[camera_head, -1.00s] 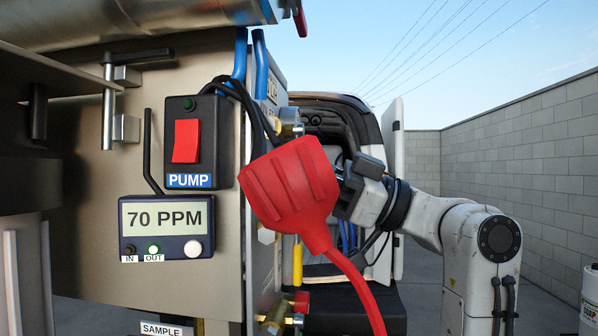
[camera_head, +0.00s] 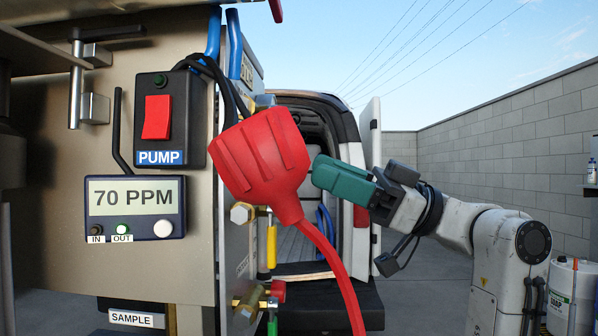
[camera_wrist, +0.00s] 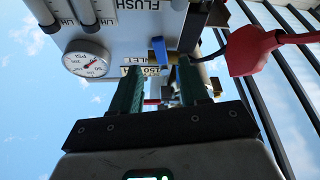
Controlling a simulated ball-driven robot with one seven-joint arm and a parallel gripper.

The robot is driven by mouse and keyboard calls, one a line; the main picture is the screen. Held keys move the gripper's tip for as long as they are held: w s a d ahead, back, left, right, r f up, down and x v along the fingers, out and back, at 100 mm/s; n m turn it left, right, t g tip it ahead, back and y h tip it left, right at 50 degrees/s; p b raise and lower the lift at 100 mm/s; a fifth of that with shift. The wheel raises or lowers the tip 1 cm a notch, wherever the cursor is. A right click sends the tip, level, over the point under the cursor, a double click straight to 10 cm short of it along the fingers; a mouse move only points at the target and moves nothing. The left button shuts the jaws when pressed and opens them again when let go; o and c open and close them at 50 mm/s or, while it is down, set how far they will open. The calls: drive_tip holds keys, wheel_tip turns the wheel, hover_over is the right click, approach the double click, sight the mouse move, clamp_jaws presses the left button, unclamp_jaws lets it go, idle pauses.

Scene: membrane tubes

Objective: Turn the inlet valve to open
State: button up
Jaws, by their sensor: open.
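My gripper (camera_head: 318,172) is open, with green fingers pointing left toward the side of the grey panel in the head view. Its fingertips are just right of the red plug in the picture. In the wrist view, my gripper (camera_wrist: 160,68) has a blue handle (camera_wrist: 163,50) beyond and between its fingertips, with nothing in its grasp. A partly hidden label ending in "LET" (camera_wrist: 133,61) is beside the handle. I cannot tell for certain which handle is the inlet valve. A yellow handle (camera_head: 271,246) and a red handle (camera_head: 278,291) show on the panel's side.
A large red plug (camera_head: 262,165) with a red cable hangs before the panel and also shows in the wrist view (camera_wrist: 252,50). A pressure gauge (camera_wrist: 86,59) is on the panel.

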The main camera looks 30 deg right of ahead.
drive_tip(key=shift+v, duration=1.25)
